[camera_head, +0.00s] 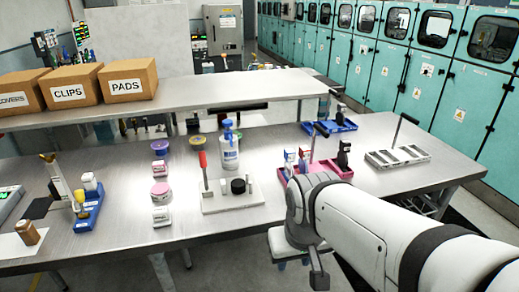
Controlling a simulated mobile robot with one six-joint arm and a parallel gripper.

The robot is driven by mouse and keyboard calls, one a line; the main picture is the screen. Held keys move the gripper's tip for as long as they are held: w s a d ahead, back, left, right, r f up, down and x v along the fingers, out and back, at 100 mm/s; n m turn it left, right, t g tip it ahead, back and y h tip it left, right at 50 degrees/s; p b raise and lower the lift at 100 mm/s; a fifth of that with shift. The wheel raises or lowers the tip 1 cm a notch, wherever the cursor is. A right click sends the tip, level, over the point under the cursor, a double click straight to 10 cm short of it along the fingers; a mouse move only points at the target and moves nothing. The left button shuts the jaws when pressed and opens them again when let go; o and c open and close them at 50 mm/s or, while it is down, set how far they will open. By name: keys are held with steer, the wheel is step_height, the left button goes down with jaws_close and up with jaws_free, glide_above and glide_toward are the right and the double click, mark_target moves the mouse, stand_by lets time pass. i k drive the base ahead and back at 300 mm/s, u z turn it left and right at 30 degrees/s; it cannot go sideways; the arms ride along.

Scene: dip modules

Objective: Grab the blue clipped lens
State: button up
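I cannot pick out a blue clipped lens for certain at this size. Small upright pieces with blue and red parts (303,160) stand in the pink tray (327,172), near the right of the table's middle. A dark upright piece (343,154) stands at that tray's right end. My white arm reaches in from the lower right, and its bulk covers part of the pink tray's front. A grey part (319,278) at the arm's end hangs low in front of the table edge. Its fingers cannot be made out, nor whether it holds anything.
A blue tray (330,127) and a grey slotted rack (397,157) with a tall post stand right. A white board (230,202) with a red-handled tool and a blue-topped bottle (228,150) stand mid-table. Another blue tray (87,215) is left. Boxes line the shelf.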

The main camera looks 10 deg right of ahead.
mark_target(290, 155)
steer(key=i, duration=0.9)
steer(key=u, duration=0.05)
